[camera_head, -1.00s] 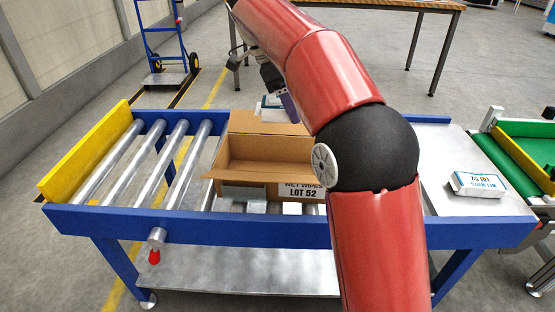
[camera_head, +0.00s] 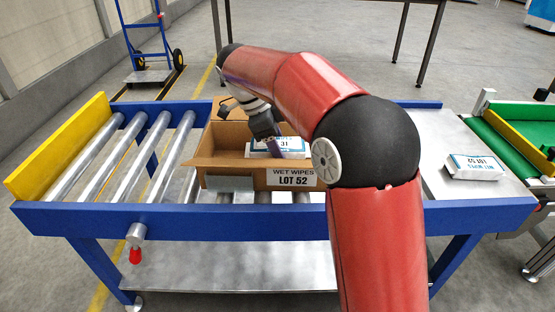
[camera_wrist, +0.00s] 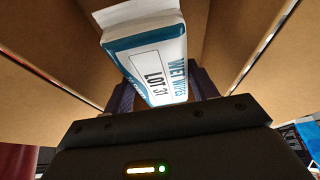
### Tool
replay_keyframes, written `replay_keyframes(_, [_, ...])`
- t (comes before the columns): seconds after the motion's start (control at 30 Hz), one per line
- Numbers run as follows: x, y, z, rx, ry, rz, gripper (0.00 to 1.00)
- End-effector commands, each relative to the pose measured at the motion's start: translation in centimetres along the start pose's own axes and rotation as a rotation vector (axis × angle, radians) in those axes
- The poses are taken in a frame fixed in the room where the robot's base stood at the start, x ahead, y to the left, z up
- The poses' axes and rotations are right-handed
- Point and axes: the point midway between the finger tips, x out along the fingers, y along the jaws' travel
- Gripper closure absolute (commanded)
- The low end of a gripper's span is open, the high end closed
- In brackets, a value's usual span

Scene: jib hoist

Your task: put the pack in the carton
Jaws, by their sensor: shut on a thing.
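The carton (camera_head: 240,179) is open-topped brown cardboard labelled "WET WIPES LOT 52", standing on the roller table. My gripper (camera_wrist: 163,92) is shut on a white and blue wet wipes pack (camera_head: 268,148) marked "LOT 31", which also shows in the wrist view (camera_wrist: 146,42). The pack is at the carton's opening, with cardboard walls on both sides in the wrist view. I cannot tell how deep it sits or whether it touches the bottom. My arm hides the carton's right part in the head view. A second white and blue pack (camera_head: 474,167) lies on the steel plate at right.
The roller table (camera_head: 140,216) has a blue frame, free rollers left of the carton and a yellow end board (camera_head: 58,147). A green conveyor (camera_head: 513,144) stands at far right. A blue hand truck (camera_head: 146,55) stands behind on the floor.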

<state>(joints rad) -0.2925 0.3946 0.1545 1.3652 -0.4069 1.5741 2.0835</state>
Motion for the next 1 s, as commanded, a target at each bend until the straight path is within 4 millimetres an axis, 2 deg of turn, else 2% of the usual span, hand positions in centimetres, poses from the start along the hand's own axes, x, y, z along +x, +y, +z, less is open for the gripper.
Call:
replay_keyframes(0.23, [3.5, 0.0, 1.4, 0.0, 0.001, 0.004, 0.66])
replay_keyframes(0.57, [3.8, 0.0, 1.5, -0.001, 0.0, 0.001, 0.66])
replay_keyframes(0.6, [3.8, 0.0, 1.5, 0.0, 0.0, 0.001, 0.4])
replay_keyframes(0.73, [3.7, 0.0, 1.5, 0.0, 0.0, 0.001, 0.23])
replay_keyframes(1.0, [3.7, 0.0, 1.5, 0.0, 0.0, 0.001, 0.2])
